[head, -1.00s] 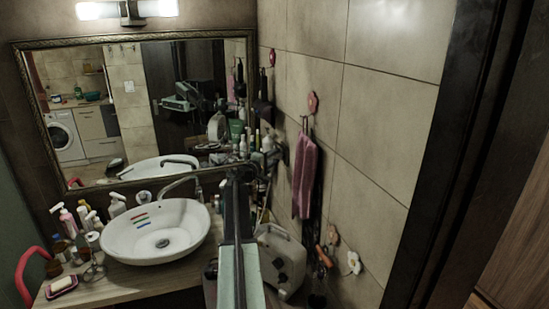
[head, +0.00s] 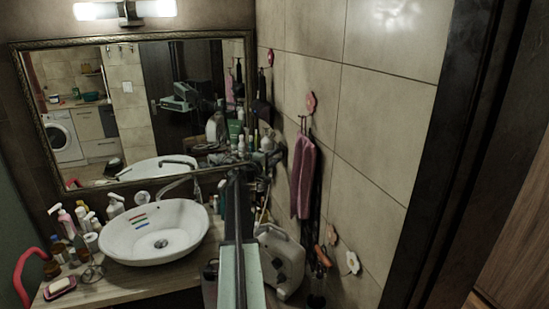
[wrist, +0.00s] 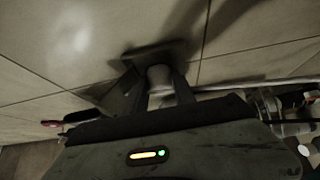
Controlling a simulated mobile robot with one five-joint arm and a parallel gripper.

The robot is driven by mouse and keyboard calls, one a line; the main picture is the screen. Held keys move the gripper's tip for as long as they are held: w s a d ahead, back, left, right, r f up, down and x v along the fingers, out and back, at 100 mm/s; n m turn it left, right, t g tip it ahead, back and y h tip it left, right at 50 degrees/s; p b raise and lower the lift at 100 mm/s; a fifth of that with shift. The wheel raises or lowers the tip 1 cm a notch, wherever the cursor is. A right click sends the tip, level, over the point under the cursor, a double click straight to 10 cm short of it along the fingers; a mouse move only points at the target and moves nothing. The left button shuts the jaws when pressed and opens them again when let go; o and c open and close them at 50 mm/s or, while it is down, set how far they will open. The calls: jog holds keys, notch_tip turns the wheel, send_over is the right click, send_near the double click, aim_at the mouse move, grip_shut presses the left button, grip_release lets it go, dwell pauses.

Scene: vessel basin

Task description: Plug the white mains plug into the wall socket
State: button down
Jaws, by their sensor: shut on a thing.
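In the wrist view, the white mains plug (wrist: 160,78) is between the two fingers of my gripper (wrist: 160,90), which is shut on it. The plug points at a dark square plate (wrist: 160,53) on the tiled wall, which looks like the wall socket. The plug's front end is close to the plate. I cannot tell whether it touches or is inserted, and the pins are hidden. A pale cord-like line (wrist: 220,94) runs to the right of the plug. In the head view my arm reaches toward the corner, and the plug and socket cannot be made out there.
A white basin (head: 155,235) stands on the wooden counter (head: 130,287), left of my arm. Bottles crowd the corner below the mirror (head: 130,110). A pink towel (head: 304,178) hangs on the right wall, and a pale canister (head: 283,262) stands below it.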

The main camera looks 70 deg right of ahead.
jog(key=shift+s, duration=0.1)
jog(key=c, duration=0.9)
grip_release()
jog(key=shift+d, duration=0.1)
jog(key=shift+c, duration=0.2)
jog(key=shift+a+f, duration=0.1)
jog(key=shift+a, duration=0.2)
jog(key=v, duration=0.7)
jog(key=shift+a, duration=0.1)
